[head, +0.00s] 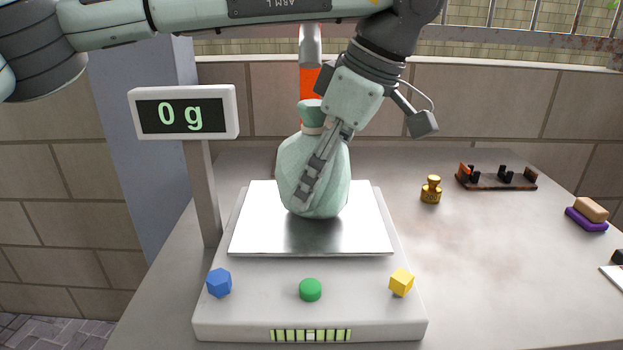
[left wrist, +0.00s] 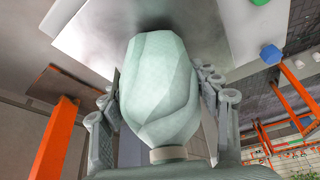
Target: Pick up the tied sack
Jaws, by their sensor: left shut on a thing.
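The tied sack (head: 333,190) is pale green with a gathered neck, and it is upright over the steel plate (head: 260,235) of the scale. The scale's display (head: 185,115) reads 0 g. My left gripper (head: 308,185) comes down from the upper right and is shut on the sack, with a finger across its front. In the left wrist view the sack (left wrist: 160,85) sits between the two fingers, its neck toward the camera. A dark reflection lies on the plate below it; whether the sack's base touches the plate is hard to tell. My right gripper is out of view.
The scale body carries a blue knob (head: 219,283), a green button (head: 310,289) and a yellow knob (head: 401,282). To the right on the counter are a brass weight (head: 431,189), a dark rack (head: 496,180) and a purple-and-tan brush-like block (head: 587,220). Counter between them is clear.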

